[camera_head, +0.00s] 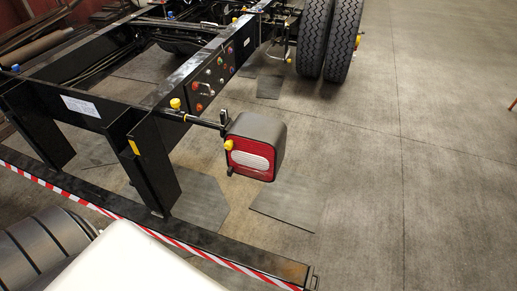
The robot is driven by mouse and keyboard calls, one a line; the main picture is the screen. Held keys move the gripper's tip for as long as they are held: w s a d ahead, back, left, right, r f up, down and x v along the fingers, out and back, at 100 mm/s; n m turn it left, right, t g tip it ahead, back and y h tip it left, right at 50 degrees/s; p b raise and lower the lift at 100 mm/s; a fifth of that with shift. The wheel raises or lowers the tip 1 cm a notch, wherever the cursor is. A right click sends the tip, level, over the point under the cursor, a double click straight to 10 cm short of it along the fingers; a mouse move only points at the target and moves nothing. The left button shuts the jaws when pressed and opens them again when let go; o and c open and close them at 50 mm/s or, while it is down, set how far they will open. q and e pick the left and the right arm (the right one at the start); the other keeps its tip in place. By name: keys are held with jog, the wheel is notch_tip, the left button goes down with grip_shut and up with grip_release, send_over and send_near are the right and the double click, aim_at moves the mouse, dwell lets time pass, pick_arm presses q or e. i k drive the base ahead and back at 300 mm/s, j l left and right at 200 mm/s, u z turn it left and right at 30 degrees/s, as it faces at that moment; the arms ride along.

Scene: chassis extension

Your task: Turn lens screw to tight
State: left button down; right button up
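The tail lamp (257,139) is a dark box at the end of a short bar off the chassis rail. Its lens (249,160) is red with a white ribbed middle and faces the near side. A small yellow knob (229,145) sits at the lens's upper left edge and may be the lens screw. I cannot tell how tight it is. A small dark piece shows at the lens's lower left corner, too small to make out. Neither of my grippers is in view.
The black chassis frame (125,118) fills the left, with a yellow knob (175,103) by the lamp's bar. A crossbar with a red-and-white striped edge (140,226) runs across the near side. Twin tyres (330,38) stand at the back.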

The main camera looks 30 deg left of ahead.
aim_at(228, 144)
jog(key=u, duration=1.2)
